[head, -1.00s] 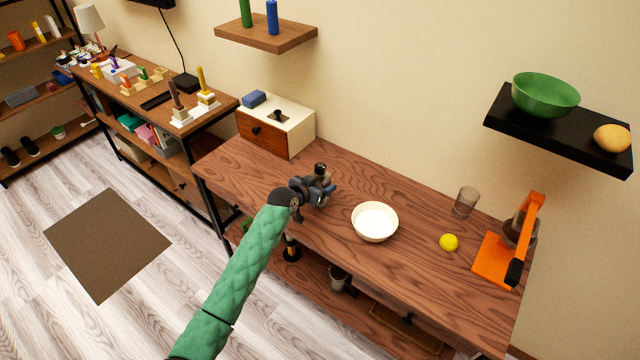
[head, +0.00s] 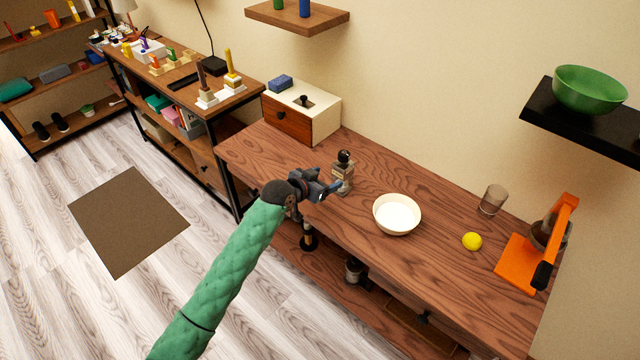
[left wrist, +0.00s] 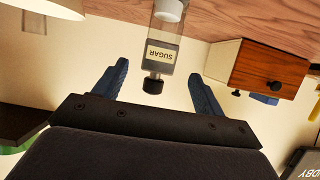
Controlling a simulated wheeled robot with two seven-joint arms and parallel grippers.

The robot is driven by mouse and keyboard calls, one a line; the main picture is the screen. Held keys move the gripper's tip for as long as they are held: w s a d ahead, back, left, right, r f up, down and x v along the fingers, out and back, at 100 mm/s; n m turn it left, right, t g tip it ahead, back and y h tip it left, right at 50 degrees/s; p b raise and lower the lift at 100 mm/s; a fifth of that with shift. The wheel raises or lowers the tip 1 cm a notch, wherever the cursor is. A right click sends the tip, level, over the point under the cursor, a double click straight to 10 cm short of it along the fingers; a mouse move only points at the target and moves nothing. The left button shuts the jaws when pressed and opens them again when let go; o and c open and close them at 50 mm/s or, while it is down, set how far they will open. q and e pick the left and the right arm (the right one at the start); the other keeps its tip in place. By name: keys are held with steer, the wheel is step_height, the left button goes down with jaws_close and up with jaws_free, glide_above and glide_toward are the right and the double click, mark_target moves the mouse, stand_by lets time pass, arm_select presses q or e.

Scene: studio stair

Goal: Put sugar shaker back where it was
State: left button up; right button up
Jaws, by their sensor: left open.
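The sugar shaker (head: 345,172) stands upright on the wooden table, left of the white bowl. It has a dark top and a clear body. In the left wrist view the shaker (left wrist: 160,52) appears upside down, its SUGAR label facing my camera, lined up between the fingers. My left gripper (head: 332,190) is open beside the shaker, on its near-left side, with the fingertips close to it. In the left wrist view the gripper (left wrist: 158,72) shows a gap on both sides of the shaker. My right gripper is not in view.
The white bowl (head: 397,214), yellow ball (head: 472,241), glass (head: 493,200) and orange stand (head: 520,262) are to the right. A drawer box (head: 318,118) stands at the table's back left. Bare table lies between the box and shaker.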

arm_select(q)
steer(key=shift+v, duration=1.1)
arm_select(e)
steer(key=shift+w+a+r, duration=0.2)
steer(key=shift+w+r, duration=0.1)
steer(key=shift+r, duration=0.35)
